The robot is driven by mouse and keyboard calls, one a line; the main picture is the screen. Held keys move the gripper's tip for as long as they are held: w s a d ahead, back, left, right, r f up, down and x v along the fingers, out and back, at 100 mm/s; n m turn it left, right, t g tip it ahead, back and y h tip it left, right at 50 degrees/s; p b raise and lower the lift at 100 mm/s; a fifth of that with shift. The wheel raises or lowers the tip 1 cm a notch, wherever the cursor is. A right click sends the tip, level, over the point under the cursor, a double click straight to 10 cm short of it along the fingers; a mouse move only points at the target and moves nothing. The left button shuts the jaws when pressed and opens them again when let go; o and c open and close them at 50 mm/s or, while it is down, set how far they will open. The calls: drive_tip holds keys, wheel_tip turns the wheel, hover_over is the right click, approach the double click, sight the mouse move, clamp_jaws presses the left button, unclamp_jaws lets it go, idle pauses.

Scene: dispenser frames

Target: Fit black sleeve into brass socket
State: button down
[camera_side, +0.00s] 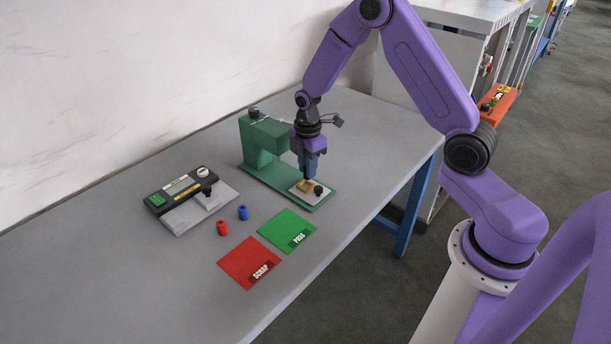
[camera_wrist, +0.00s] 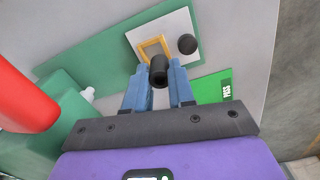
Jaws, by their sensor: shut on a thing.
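My gripper (camera_side: 308,172) is over the green fixture's white plate in the side view. In the wrist view my gripper (camera_wrist: 159,75) has its two blue fingers shut on the black sleeve (camera_wrist: 158,68), a short dark tube with its open end visible. The brass socket (camera_wrist: 153,44), a square yellowish frame, sits on the white plate just beyond the sleeve in that view. The socket also shows in the side view (camera_side: 303,186), right under the fingers. The sleeve's lower end overlaps the socket's near edge in the wrist view. I cannot tell whether they touch.
The green fixture (camera_side: 263,140) has a tall column behind the socket. A black knob (camera_wrist: 187,44) stands beside the socket. A gauge (camera_side: 182,192), red (camera_side: 222,228) and blue (camera_side: 243,212) cylinders, a red SCRAP mat (camera_side: 246,262) and a green PASS mat (camera_side: 285,229) lie nearby.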

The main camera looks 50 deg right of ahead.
drive_tip(key=shift+w+f, duration=0.35)
drive_tip(key=shift+f, duration=1.65)
drive_tip(key=shift+f, duration=0.15)
drive_tip(key=c, duration=1.2)
unclamp_jaws()
drive_tip(key=shift+c, duration=0.2)
